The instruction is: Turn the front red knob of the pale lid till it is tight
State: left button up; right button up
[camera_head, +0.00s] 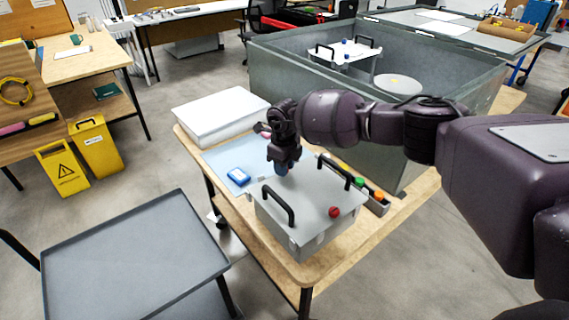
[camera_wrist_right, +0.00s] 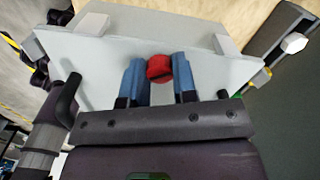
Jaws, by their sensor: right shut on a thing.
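The pale lid (camera_head: 306,197) lies on a grey box on the wooden table, with two black handles. One red knob (camera_head: 334,212) stands free on the lid's near right part. My right gripper (camera_head: 282,168) points down at the lid's far left part, away from that knob. In the right wrist view its blue fingers are shut on another red knob (camera_wrist_right: 158,68) of the lid (camera_wrist_right: 110,55), near an edge. In the head view the fingers hide this held knob. I cannot tell how tight it is. My left gripper is not in view.
A blue-and-white piece (camera_head: 239,176) lies on a pale blue mat left of the box. A white case (camera_head: 220,115) stands behind. A narrow tray (camera_head: 378,204) with coloured knobs lies right of the box. A large grey bin (camera_head: 275,75) rises behind; a grey cart (camera_head: 130,260) stands left.

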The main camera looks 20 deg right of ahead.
jog(key=m, duration=0.1)
jog(key=m+p, duration=0.1)
jog(key=m, duration=0.1)
jog(key=m+p, duration=0.1)
jog(key=shift+r+m, duration=0.25)
jog(key=shift+m, duration=0.15)
jog(key=m+p, duration=0.1)
jog(key=m, duration=0.2)
jog(key=shift+m+p, duration=0.3)
jog(key=m+p, duration=0.1)
jog(key=m, duration=0.1)
jog(key=shift+m, duration=0.4)
jog(key=m+p, duration=0.2)
jog(key=m, duration=0.1)
jog(key=shift+w+d+m, duration=0.1)
jog(key=shift+m, duration=0.2)
jog(key=shift+m+p, duration=0.5)
jog(key=shift+m, duration=0.4)
jog(key=m, duration=0.2)
jog(key=shift+m+p, duration=0.35)
jog(key=shift+m, duration=0.05)
jog(key=m, duration=0.3)
jog(key=shift+f, duration=0.1)
jog(key=m, duration=1.3)
jog(key=shift+m, duration=0.6)
